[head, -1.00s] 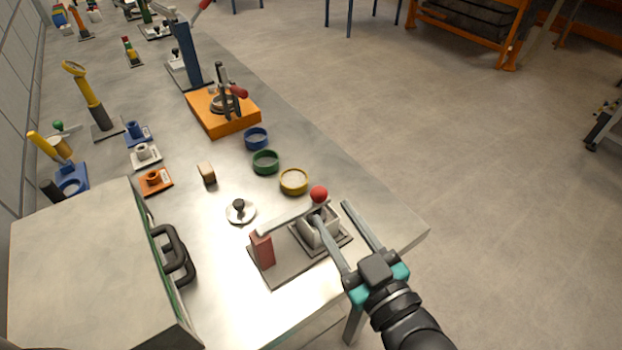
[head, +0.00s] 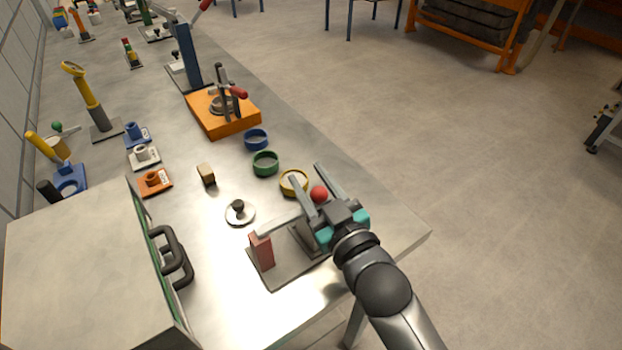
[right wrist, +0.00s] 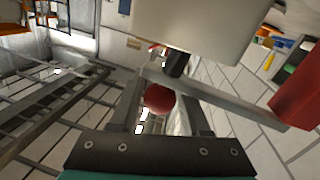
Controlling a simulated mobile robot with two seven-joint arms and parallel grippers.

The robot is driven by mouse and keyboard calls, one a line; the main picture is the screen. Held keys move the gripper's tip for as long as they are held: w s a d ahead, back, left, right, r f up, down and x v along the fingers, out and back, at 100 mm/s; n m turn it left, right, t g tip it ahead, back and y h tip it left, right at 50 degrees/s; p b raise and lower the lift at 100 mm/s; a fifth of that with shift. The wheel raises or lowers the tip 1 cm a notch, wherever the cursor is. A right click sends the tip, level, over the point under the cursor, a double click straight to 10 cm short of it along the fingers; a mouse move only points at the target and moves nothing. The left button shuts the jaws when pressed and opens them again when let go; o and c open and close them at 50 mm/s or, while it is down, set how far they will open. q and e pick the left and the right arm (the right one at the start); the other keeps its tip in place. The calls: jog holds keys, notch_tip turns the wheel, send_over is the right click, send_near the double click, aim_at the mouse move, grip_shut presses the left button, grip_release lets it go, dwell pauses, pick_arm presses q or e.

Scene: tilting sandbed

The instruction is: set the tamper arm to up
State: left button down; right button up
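The tamper stands on a grey base plate (head: 285,278) at the bench's front right corner. Its red-brown post (head: 262,251) carries the pale tamper arm (head: 280,222), which lies roughly level and ends at a red ball knob (head: 319,194). My right gripper (head: 306,173) is open, with one finger on each side of the knob; it hides part of the tamper's block. In the right wrist view the knob (right wrist: 159,99) shows between the open fingers, with the arm bar (right wrist: 220,98), post (right wrist: 298,95) and whitish block (right wrist: 195,22) beyond. Contact with the knob is unclear. My left gripper is out of view.
A yellow ring (head: 294,182), a green ring (head: 265,163) and a round disc with a black knob (head: 239,212) lie close by. A large grey box (head: 90,265) with dark handles stands at left. An orange block fixture (head: 222,115) stands farther back. Open floor lies right of the bench.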

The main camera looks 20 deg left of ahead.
grip_shut()
dwell(1.2)
